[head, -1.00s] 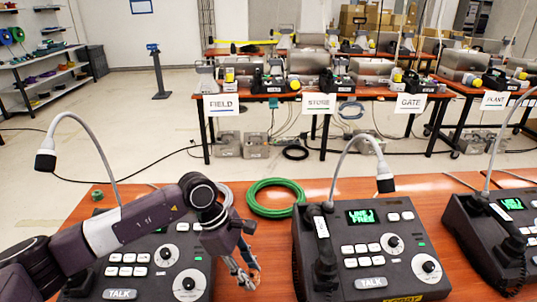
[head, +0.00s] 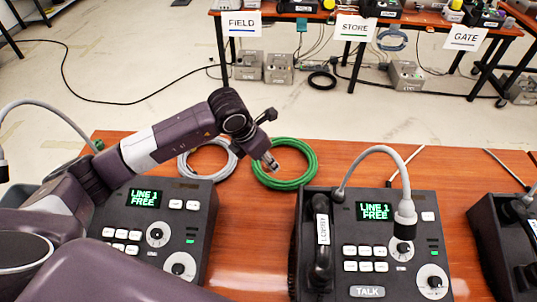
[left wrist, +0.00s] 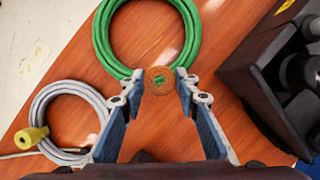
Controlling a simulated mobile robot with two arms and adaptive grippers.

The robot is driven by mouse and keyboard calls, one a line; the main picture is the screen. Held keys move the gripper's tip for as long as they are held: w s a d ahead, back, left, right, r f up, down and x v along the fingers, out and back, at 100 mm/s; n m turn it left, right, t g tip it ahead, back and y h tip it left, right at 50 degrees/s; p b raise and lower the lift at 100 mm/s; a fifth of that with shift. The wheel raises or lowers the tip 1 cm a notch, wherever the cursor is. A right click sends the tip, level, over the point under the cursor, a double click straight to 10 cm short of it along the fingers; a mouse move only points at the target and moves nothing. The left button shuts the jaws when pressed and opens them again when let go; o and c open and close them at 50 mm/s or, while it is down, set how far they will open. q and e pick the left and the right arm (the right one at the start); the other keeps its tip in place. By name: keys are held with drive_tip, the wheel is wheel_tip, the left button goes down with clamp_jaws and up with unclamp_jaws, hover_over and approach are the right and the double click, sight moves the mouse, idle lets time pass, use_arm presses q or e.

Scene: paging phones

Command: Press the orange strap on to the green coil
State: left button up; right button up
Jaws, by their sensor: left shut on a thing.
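The green coil (head: 314,165) lies on the wooden table between two desk consoles; it also shows in the left wrist view (left wrist: 104,42). My left gripper (head: 270,163) is over the coil's left part in the head view. In the left wrist view the gripper (left wrist: 160,84) is shut on the orange strap (left wrist: 160,72), a small brownish-orange roll with a green centre, between the fingertips. The strap overlaps the coil's near edge there; whether it touches the coil I cannot tell. The strap cannot be made out in the head view. My right gripper is not in view.
A grey coil (head: 184,165) lies left of the green one, with a yellow piece (left wrist: 32,137) on it. A console (head: 335,260) stands close at the right of the green coil, another (head: 205,215) at the left. Bare table lies between the consoles.

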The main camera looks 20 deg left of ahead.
sight(267, 179)
use_arm(q)
wheel_tip(267, 179, down, 4)
drive_tip(key=shift+w+r+b, duration=0.1)
drive_tip(key=shift+w+b, duration=0.05)
drive_tip(key=shift+b, duration=0.65)
drive_tip(key=shift+f+b, duration=0.95)
drive_tip(key=shift+f+b, duration=0.35)
drive_tip(key=shift+f, duration=0.05)
drive_tip(key=o, duration=1.4)
drive_tip(key=shift+r, duration=0.15)
drive_tip(key=shift+r+p, duration=1.95)
drive_tip(key=shift+r, duration=1.5)
